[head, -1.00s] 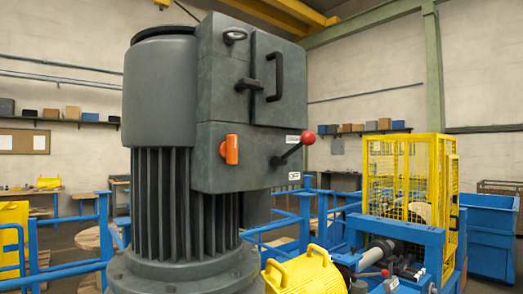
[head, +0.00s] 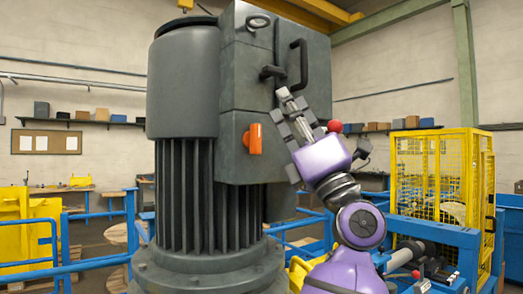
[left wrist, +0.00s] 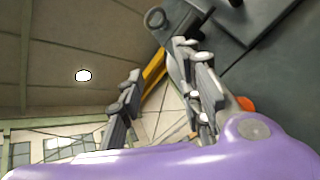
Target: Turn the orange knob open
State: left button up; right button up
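The orange knob (head: 255,138) stands upright on the front of the grey control box on the big motor. In the left wrist view only a bit of orange (left wrist: 245,103) shows, mostly hidden behind my gripper. My left gripper (head: 286,112), on a purple arm, is in front of the box, up and to the right of the knob and just below the black latch handle (head: 271,72). In the left wrist view its two fingers (left wrist: 158,64) are well apart with nothing between them. It appears clear of the knob. My right gripper is out of view.
A red-ball lever (head: 335,126) is partly hidden behind my left gripper. A curved black handle (head: 303,62) and a ring (head: 257,22) are higher on the box. A yellow cage (head: 430,180) and blue rails stand behind. Left of the knob, the box face is bare.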

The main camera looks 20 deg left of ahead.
pick_arm(q)
notch_tip(320, 180, up, 3)
jog(key=s+a+n+g, duration=0.1)
jog(key=a+n+g, duration=0.1)
jog(key=n+g, duration=0.25)
jog(key=n+h, duration=0.2)
jog(key=h, duration=0.8)
send_near(259, 138)
jog(key=x, duration=0.8)
jog(key=shift+w+a+r+p, duration=0.1)
jog(key=shift+a+r+p, duration=0.1)
jog(key=shift+p, duration=0.1)
jog(key=shift+w+a+f, duration=0.15)
jog(key=shift+w+a, duration=0.2)
jog(key=shift+a, duration=0.05)
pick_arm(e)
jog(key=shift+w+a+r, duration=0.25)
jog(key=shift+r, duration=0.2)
pick_arm(q)
grip_shut()
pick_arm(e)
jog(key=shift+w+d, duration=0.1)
